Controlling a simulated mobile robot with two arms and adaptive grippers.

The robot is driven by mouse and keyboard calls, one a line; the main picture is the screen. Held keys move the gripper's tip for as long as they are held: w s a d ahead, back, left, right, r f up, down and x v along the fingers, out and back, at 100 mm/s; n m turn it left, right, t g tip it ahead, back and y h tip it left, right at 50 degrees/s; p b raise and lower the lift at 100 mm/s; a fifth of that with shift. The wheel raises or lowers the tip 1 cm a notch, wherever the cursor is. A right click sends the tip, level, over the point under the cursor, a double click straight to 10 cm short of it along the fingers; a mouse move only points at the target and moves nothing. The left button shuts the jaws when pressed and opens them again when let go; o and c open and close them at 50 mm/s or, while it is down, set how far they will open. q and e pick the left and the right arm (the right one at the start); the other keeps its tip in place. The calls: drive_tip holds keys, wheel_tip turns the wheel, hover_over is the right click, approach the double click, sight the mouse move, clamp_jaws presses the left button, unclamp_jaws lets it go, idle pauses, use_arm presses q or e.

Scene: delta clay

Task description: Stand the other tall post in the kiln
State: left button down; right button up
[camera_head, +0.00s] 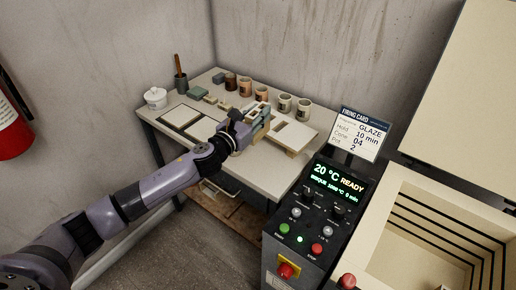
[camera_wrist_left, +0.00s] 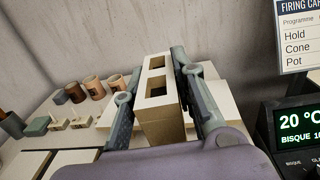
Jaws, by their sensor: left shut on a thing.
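My left gripper (camera_head: 258,118) is over the work table and shut on a tall post (camera_wrist_left: 160,95). In the left wrist view the post is a cream block with rectangular openings in its face, held between both fingers (camera_wrist_left: 163,100). In the head view the gripper partly hides it. The kiln (camera_head: 412,218) stands at the right with its lid (camera_head: 462,100) raised and its pale, grooved inside showing. A small pale piece (camera_head: 445,287) shows inside at the bottom edge of the picture, too cut off to identify. My right gripper is out of view.
The table (camera_head: 160,127) holds pale slabs (camera_head: 181,116), a white jar (camera_head: 155,97), a tool cup (camera_head: 181,83) and several pots (camera_head: 284,103). The control box (camera_head: 316,212) and firing card (camera_head: 358,133) stand between table and kiln.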

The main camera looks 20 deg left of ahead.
use_arm(q)
wheel_tip(320, 180, down, 11)
drive_tip(key=b, duration=0.3)
drive_tip(key=shift+f, duration=0.2)
drive_tip(key=shift+f, duration=0.1)
drive_tip(key=c, duration=1.3)
unclamp_jaws()
drive_tip(key=shift+d+b+v, duration=0.1)
drive_tip(key=shift+b+v, duration=0.7)
drive_tip(key=shift+v, duration=3.6)
drive_tip(key=shift+d+b+v, duration=0.15)
drive_tip(key=shift+b+v, duration=0.65)
drive_tip(key=shift+v, duration=3.55)
